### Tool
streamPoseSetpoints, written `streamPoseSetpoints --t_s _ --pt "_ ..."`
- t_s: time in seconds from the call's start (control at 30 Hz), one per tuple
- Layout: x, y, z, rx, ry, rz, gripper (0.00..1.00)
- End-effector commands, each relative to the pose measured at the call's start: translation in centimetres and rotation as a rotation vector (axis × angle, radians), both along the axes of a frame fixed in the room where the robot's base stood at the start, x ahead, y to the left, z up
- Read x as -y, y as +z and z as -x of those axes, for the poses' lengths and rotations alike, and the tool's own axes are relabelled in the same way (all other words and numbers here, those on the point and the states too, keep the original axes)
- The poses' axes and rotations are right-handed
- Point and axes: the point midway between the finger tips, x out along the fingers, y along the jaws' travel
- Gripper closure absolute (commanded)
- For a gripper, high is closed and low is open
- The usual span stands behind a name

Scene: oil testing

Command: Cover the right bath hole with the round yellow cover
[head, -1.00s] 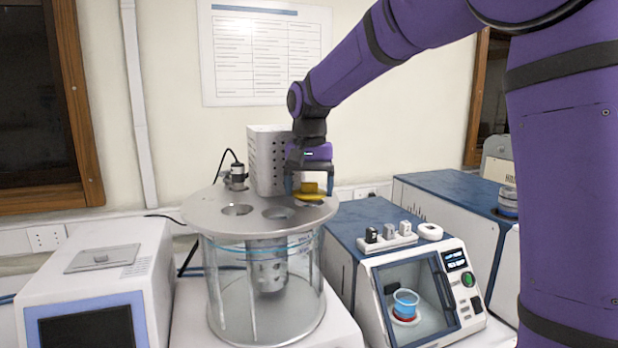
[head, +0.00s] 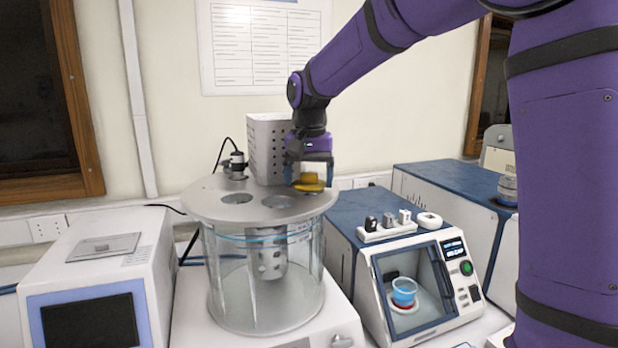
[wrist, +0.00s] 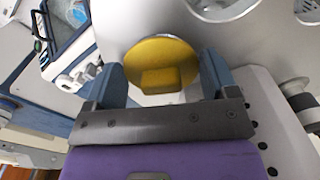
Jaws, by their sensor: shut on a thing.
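The round yellow cover (head: 309,187) has a raised block-shaped handle on top. My gripper (head: 308,178) is shut on it, one blue finger on each side. The cover is at the right part of the bath's round metal lid (head: 208,205). I cannot tell if it touches the lid. In the wrist view the cover (wrist: 160,60) lies between my gripper's fingers (wrist: 163,78), with a pale rim around its edge. Any hole beneath it is hidden. Two open holes show in the lid, a left one (head: 237,197) and a middle one (head: 278,201).
A perforated metal box (head: 268,155) stands at the back of the lid, close to my gripper. A blue-topped instrument (head: 375,215) stands to the right, with small items on top. A white device with a dark screen (head: 88,325) stands at the left.

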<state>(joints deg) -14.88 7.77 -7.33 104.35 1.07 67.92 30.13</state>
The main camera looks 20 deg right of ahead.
Motion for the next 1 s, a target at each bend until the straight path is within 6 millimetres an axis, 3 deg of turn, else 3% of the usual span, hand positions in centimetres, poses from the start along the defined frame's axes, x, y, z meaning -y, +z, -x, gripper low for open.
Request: streamPoseSetpoints --t_s 1.0 --pt "0.0 -0.76 0.0 -0.001 0.0 0.0 0.44"
